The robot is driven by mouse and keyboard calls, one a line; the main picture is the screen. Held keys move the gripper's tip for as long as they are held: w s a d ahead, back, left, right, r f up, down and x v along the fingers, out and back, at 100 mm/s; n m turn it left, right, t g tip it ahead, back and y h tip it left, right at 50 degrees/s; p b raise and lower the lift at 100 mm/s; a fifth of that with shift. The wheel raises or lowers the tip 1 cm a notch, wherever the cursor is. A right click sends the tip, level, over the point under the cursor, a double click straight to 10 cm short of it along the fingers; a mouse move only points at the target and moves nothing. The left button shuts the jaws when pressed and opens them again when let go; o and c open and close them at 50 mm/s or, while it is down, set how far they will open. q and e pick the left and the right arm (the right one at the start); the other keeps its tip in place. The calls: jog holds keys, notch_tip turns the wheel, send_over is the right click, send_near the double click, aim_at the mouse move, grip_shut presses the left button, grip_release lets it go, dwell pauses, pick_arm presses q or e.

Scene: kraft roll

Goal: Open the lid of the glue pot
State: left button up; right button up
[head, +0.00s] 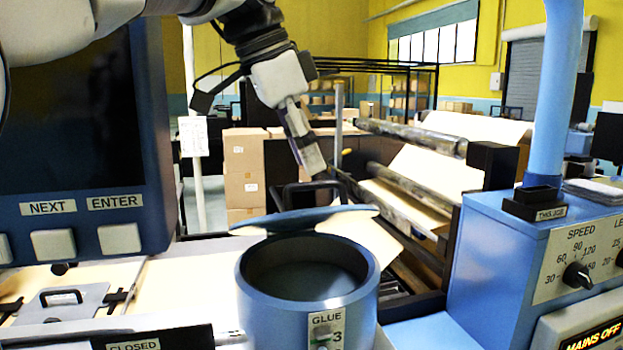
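The blue glue pot (310,302), labelled GLUE, stands at bottom centre. Its round mouth shows dark inside. Its blue lid (303,220) is raised off the near rim and tilted, seen nearly edge-on above the far side of the mouth. A black loop handle (287,196) stands on the lid's far face. My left gripper (322,172) reaches down from the upper left, its tips just above or at the handle's top bar. I cannot tell whether the fingers touch the handle or how far apart they are. My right gripper is not in view.
A blue control box (520,245) with a SPEED knob (577,275) and a blue post stands at right. A panel with NEXT and ENTER buttons (118,239) fills the left. Rollers with kraft paper (440,170) and stacked cartons (245,165) lie behind the pot.

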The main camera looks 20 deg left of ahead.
aim_at(317, 183)
pick_arm(q)
jog(key=w+f, duration=0.1)
jog(key=w+f+b, duration=0.1)
jog(key=f, duration=0.1)
jog(key=shift+d+f, duration=0.15)
jog(key=shift+f, duration=0.05)
jog(key=shift+w, duration=0.2)
jog(key=shift+s+d+r, duration=0.1)
jog(key=shift+s, duration=0.15)
jog(key=shift+c, duration=0.3)
jog(key=shift+s+r, duration=0.15)
jog(key=shift+s, duration=0.15)
grip_shut()
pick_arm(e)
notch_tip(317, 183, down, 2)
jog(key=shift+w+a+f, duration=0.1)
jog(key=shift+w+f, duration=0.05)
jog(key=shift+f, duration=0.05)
pick_arm(q)
jog(key=shift+w+r, duration=0.1)
jog(key=shift+w, duration=0.05)
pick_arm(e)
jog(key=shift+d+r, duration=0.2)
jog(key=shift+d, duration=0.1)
